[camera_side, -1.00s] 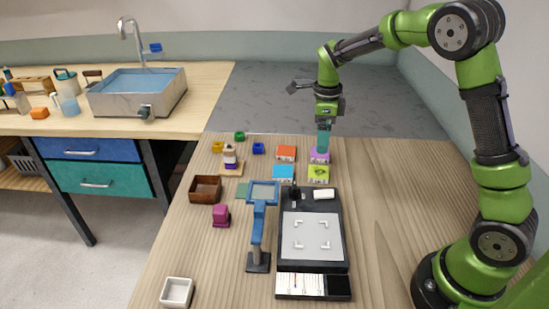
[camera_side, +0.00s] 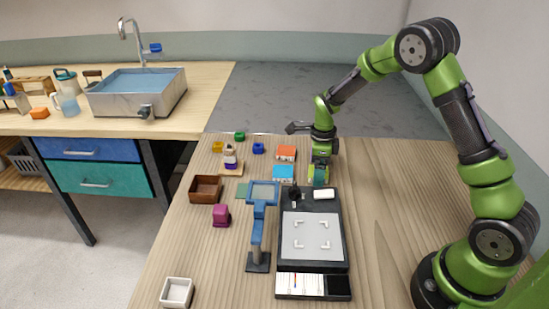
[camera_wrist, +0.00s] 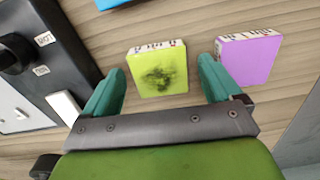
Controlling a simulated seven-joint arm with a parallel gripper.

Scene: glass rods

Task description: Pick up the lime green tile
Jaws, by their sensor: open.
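The lime green tile (camera_wrist: 157,72) lies flat on the wooden table in the wrist view, with a dark smudged mark on its top and small print on its edge. My gripper (camera_wrist: 160,75) is open, with one teal finger on each side of the tile and room between finger and tile on both sides. In the side view my gripper (camera_side: 320,182) is low over the table and hides most or all of the lime tile. I cannot tell how high the fingertips are above the table.
A purple tile (camera_wrist: 247,58) lies close beside my right finger. A blue tile (camera_side: 283,173) and an orange tile (camera_side: 286,153) lie to the left. A black device (camera_side: 313,262) with a white block (camera_side: 324,194) stands in front. The table at right is clear.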

